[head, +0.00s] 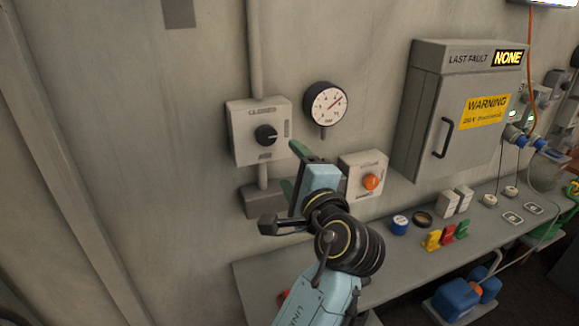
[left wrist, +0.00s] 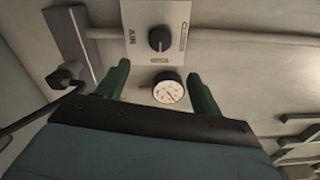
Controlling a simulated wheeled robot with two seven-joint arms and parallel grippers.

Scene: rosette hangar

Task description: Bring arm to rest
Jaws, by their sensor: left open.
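My left arm comes up from the bottom of the head view. Its gripper (head: 294,170) is raised in front of the wall, near the lower edge of a grey box with a black knob (head: 266,135). In the left wrist view the two green fingers of the left gripper (left wrist: 158,82) stand wide apart with nothing between them. The knob (left wrist: 159,39) and a round gauge (left wrist: 168,88) show beyond the fingers, and I see no contact with them. The gauge (head: 327,104) hangs right of the knob box in the head view. My right gripper is not in view.
An orange button (head: 371,182) on a wall box is right of my gripper. A grey cabinet (head: 468,110) with a warning label hangs further right. A bench (head: 390,262) below holds a blue tin (head: 400,224) and coloured clips (head: 447,234). The wall at left is bare.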

